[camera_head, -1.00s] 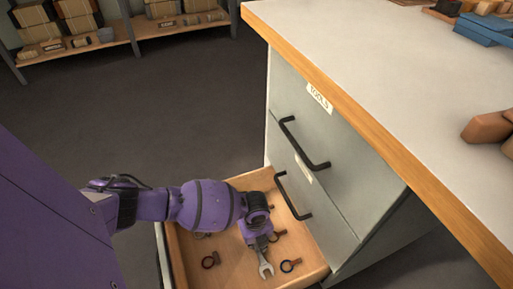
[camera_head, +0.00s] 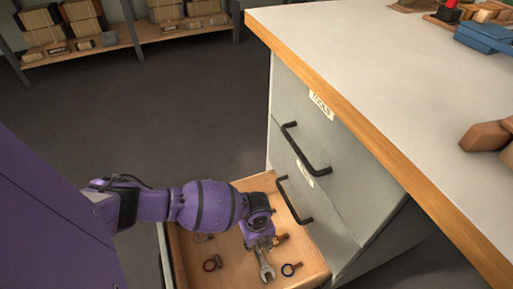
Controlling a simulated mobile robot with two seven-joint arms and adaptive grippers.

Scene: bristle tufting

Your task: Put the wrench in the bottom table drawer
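The wrench (camera_head: 266,268) is a grey metal tool. Its open jaw points toward the front of the pulled-out bottom drawer (camera_head: 312,262), over the wooden floor. The drawer is open below the table. My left gripper (camera_head: 260,243) is inside the drawer, at the wrench's far end. Its fingertips are small and partly hidden by my purple wrist, so I cannot tell whether they still grip the wrench. I also cannot tell whether the wrench touches the drawer floor. My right gripper is not in view.
Ring-ended parts lie in the drawer, one left of the wrench (camera_head: 212,263) and one right of it (camera_head: 290,269). The closed upper drawer's black handle (camera_head: 305,150) juts out above. The tabletop (camera_head: 370,70) holds tools and blocks. Shelves with boxes stand at the back left.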

